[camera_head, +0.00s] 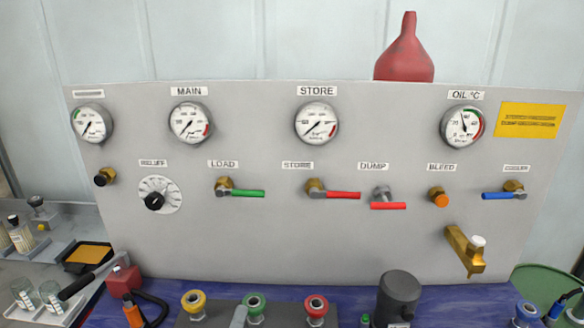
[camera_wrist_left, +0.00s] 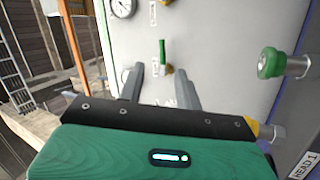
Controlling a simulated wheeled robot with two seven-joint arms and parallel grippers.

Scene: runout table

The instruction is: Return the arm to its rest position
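My left gripper (camera_wrist_left: 160,75) shows in the left wrist view with its two grey fingers spread apart and nothing between them. Beyond the fingertips is the LOAD valve's green handle (camera_wrist_left: 162,52), and the fingers look apart from it. In the head view the same green handle (camera_head: 247,193) points right from its brass body. At the bottom edge of the head view a small grey piece beside the green coupling may be a fingertip of mine; I cannot tell for sure. My right gripper is in neither view.
A grey gauge panel (camera_head: 270,238) stands ahead, with valves, knobs and a brass spout (camera_head: 463,249). A red funnel (camera_head: 405,55) is above it. Below are yellow (camera_head: 194,303), green (camera_head: 254,306) and red (camera_head: 316,306) couplings and a dark cylinder (camera_head: 398,296). A side bench with glassware is at left.

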